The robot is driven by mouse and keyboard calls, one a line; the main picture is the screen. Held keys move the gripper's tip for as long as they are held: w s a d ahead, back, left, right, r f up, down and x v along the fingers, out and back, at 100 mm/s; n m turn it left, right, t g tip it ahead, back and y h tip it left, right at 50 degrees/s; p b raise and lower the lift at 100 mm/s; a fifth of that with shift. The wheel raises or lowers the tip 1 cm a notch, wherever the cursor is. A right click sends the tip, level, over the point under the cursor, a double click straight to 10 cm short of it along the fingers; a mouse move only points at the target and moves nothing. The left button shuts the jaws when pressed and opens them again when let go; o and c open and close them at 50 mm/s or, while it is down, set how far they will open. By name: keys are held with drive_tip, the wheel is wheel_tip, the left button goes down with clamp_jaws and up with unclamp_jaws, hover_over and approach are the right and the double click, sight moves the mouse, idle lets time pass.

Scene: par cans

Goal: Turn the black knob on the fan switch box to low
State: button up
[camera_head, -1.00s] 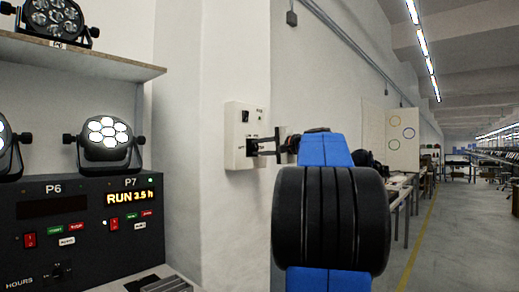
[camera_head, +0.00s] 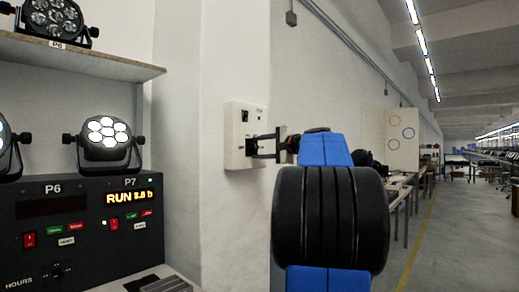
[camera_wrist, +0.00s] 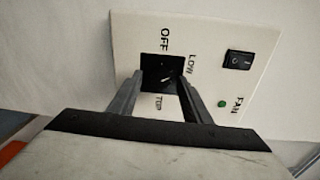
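The fan switch box (camera_head: 238,124) is a pale box on the white wall in the head view. The wrist view shows its face (camera_wrist: 215,85) tilted, with OFF, LOW and TOP labels around a dark square. The black knob (camera_wrist: 164,73) sits in that square, and its pointing direction is too dark to tell surely. My gripper (camera_wrist: 160,77) is at the box face, its two fingers apart on either side of the knob, with visible gaps. In the head view my gripper (camera_head: 256,148) reaches the box from the right; the knob is hidden or too small there.
The box also carries a black rocker switch (camera_wrist: 238,63) and a green light (camera_wrist: 222,103) beside the FAN label. At left stand a control panel (camera_head: 85,225) and a shelf (camera_head: 80,60) with lamps. The aisle at right is clear.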

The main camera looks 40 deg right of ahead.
drive_tip(key=s+r, duration=0.1)
drive_tip(key=s, duration=1.6)
drive_tip(key=shift+s+d, duration=0.2)
drive_tip(key=shift+d, duration=0.2)
drive_tip(key=w+a+f+n+g+y, duration=0.1)
drive_tip(key=w+a+f+n+g, duration=0.15)
drive_tip(key=a+f, duration=0.45)
drive_tip(key=w+a+f+n+g+y, duration=0.1)
drive_tip(key=w+a+f+g, duration=0.1)
drive_tip(key=w+a+f, duration=0.5)
drive_tip(key=s+a+f+n+g+y, duration=0.1)
drive_tip(key=s+a+f+n+g, duration=0.1)
drive_tip(key=a+f, duration=0.45)
drive_tip(key=s+a+f+n+g, duration=0.1)
drive_tip(key=s+a+f, duration=0.25)
drive_tip(key=a, duration=0.55)
drive_tip(key=s+a+f+n+g+h, duration=0.1)
drive_tip(key=s+a+f+n, duration=0.3)
drive_tip(key=f, duration=0.4)
drive_tip(key=s+a+f+n+g+h, duration=0.1)
drive_tip(key=s+a+f+n+g, duration=0.1)
drive_tip(key=s+f, duration=0.5)
drive_tip(key=s+a+f+n+g+h, duration=0.1)
drive_tip(key=s+a+f+n, duration=0.4)
drive_tip(key=f, duration=0.6)
drive_tip(key=shift+s+a+f+n+g+h, duration=0.25)
drive_tip(key=shift+s+a+n+g+h, duration=0.15)
drive_tip(key=shift+a, duration=0.45)
